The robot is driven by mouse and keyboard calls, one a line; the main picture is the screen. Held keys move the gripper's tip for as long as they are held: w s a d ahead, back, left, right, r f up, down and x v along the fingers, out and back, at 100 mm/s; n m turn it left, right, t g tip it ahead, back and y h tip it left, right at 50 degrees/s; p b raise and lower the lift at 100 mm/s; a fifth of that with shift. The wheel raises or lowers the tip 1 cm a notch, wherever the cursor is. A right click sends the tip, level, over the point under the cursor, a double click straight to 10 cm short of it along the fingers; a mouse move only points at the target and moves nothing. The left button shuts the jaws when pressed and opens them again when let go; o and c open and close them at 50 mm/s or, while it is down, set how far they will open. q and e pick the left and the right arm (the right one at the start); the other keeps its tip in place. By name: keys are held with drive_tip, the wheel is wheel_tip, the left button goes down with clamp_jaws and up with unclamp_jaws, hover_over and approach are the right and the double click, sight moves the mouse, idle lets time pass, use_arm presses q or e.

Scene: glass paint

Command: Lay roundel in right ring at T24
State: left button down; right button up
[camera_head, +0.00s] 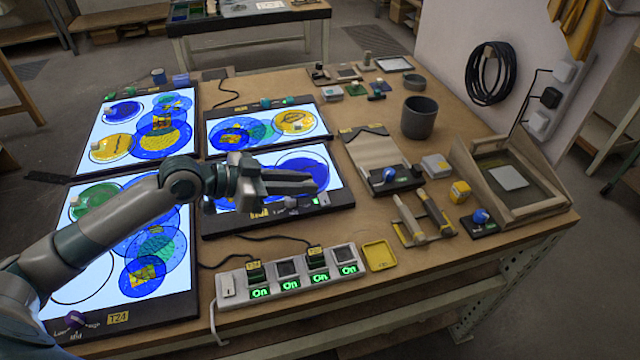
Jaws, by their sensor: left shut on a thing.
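The panel tagged T24 (118,317) is lit at the lower left. A green roundel (95,194) lies at its upper left, and a bare black ring outline (84,284) shows near its front left. Overlapping blue and green discs with yellow patches (142,279) lie along its right side, partly behind my left arm. My left gripper (312,186) is over the front middle panel (335,196), its fingers shut at a blue roundel (303,168). The fingers hide part of that roundel, and I cannot tell whether it is clear of the panel. My right gripper is not in view.
Two more lit panels with discs stand behind, at the far left (88,160) and centre (318,133). A power strip (290,281) with green "On" lights lies along the front edge. A grey cup (419,118), a wooden stand (424,222) and a tray (530,195) stand right.

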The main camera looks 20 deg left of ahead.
use_arm(q)
drive_tip(key=s+a, duration=0.5)
drive_tip(key=a, duration=0.1)
drive_tip(key=s+d+m, duration=0.1)
drive_tip(key=s+d, duration=0.1)
drive_tip(key=d, duration=0.5)
drive_tip(key=shift+r+g+h, duration=0.3)
drive_tip(key=shift+r+g, duration=0.1)
drive_tip(key=shift+r, duration=0.05)
drive_tip(key=shift+a, duration=0.2)
